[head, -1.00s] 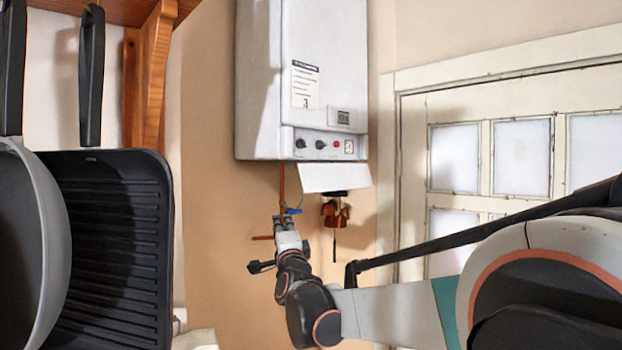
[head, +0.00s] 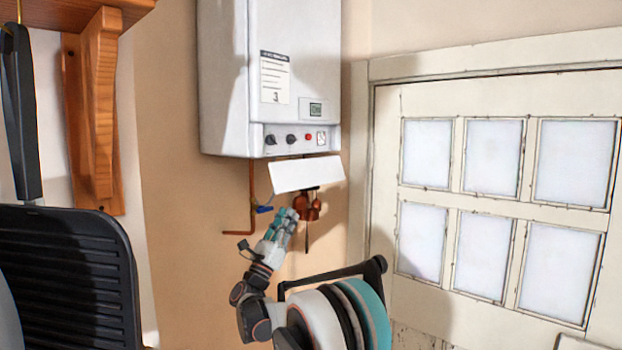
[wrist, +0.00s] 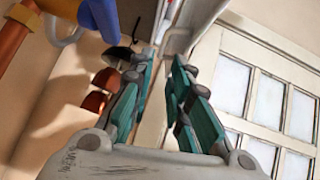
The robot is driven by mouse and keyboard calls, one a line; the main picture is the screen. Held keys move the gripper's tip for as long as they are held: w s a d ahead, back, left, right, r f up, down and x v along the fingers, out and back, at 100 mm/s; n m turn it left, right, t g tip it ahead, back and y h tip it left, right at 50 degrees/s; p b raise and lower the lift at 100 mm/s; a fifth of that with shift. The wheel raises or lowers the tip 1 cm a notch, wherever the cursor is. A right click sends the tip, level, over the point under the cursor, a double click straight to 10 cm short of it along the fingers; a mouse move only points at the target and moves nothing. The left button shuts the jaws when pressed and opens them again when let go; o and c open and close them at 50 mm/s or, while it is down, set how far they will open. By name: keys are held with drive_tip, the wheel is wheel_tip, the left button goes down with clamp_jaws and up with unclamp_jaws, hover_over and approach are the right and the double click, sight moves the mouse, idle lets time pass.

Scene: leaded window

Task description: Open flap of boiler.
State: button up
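The white boiler (head: 268,80) hangs on the wall in the head view. Its flap (head: 306,174) is a plain white panel along the lower front edge, below the knobs, hanging outward at a tilt. My gripper (head: 288,216) is below the flap and slightly to its left, pointing up, apart from it in the head view. In the wrist view my gripper (wrist: 157,72) shows its two green-padded fingers with a narrow gap and nothing between them. Pale surfaces lie beyond the fingertips there; I cannot tell which is the flap.
Copper fittings (head: 307,206) and a copper pipe (head: 252,200) with a blue lever (head: 264,209) hang below the boiler, close to my gripper. A paned white window (head: 508,190) is at the right. A wooden bracket (head: 95,110) and a black ridged pan (head: 70,280) are at the left.

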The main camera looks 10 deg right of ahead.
sight(306, 183)
drive_tip(key=shift+m, duration=0.4)
drive_tip(key=p+x, duration=0.1)
drive_tip(key=x, duration=0.3)
drive_tip(key=p+x, duration=0.1)
drive_tip(key=x, duration=0.4)
drive_tip(key=p+x, duration=0.1)
drive_tip(key=x, duration=0.3)
drive_tip(key=shift+d+r, duration=0.1)
drive_tip(key=shift+d, duration=0.3)
clamp_jaws()
